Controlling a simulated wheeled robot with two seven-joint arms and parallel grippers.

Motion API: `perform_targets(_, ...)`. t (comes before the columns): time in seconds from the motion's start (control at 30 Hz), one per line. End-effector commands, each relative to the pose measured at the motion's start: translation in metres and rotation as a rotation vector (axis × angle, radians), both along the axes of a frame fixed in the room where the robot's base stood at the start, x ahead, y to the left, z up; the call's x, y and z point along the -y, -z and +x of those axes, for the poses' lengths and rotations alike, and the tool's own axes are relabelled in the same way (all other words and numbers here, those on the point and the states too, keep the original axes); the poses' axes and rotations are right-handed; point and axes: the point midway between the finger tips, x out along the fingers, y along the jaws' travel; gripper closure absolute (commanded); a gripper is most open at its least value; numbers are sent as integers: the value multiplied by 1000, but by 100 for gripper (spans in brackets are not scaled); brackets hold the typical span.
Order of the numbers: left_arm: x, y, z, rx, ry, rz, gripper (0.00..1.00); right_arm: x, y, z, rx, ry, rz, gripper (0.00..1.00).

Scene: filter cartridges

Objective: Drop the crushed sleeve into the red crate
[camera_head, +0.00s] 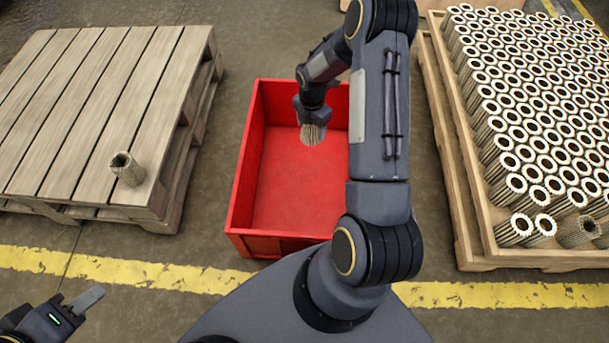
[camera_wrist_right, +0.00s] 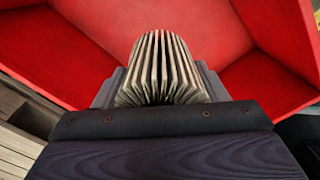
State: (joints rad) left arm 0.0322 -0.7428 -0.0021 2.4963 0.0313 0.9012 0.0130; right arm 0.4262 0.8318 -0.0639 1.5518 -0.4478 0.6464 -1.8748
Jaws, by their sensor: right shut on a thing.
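A brownish pleated sleeve (camera_head: 313,135) hangs from my right gripper (camera_head: 311,121) over the inside of the red crate (camera_head: 240,190). The right gripper is shut on the sleeve's upper part. In the right wrist view the pleats of the sleeve (camera_wrist_right: 160,72) fan out beyond the jaws, with the red crate's walls (camera_wrist_right: 275,35) around it. The sleeve's dents are too small to make out. The crate floor that shows is bare; my right arm hides the crate's right part.
A wooden pallet (camera_head: 60,110) at the left bears one upright dull cartridge (camera_head: 127,170) near its front edge. A pallet (camera_head: 470,235) at the right carries many upright cartridges, including a duller one (camera_head: 577,232) at the front. A yellow floor line (camera_head: 150,272) crosses in front.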

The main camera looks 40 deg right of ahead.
Motion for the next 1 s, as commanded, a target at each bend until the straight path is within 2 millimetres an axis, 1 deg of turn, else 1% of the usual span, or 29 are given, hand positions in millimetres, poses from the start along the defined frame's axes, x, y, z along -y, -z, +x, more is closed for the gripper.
perform_targets(0.03, 0, 10, 0, 0, 0, 0, 64, 0, 12, 0, -1, 0, 0, 56)
perform_targets(0.2, 0, 22, 0, 0, 0, 0, 64, 0, 29, 0, -1, 0, 0, 56)
perform_targets(0.33, 0, 24, 0, 0, 0, 0, 64, 0, 33, 0, 0, 1, 0, 56)
perform_targets(0.57, 0, 23, 0, 0, 0, 0, 64, 0, 32, 0, 0, 1, 0, 56)
perform_targets(0.6, 0, 23, 0, 0, 0, 0, 64, 0, 32, 0, 0, 1, 0, 29)
perform_targets(0.73, 0, 23, 0, 0, 0, 0, 64, 0, 32, 0, 0, 1, 0, 12)
perform_targets(0.77, 0, 23, 0, 0, 0, 0, 64, 0, 32, 0, 0, 1, 0, 9)
perform_targets(1.0, 0, 23, 0, 0, 0, 0, 64, 0, 32, 0, -1, 1, 0, 9)
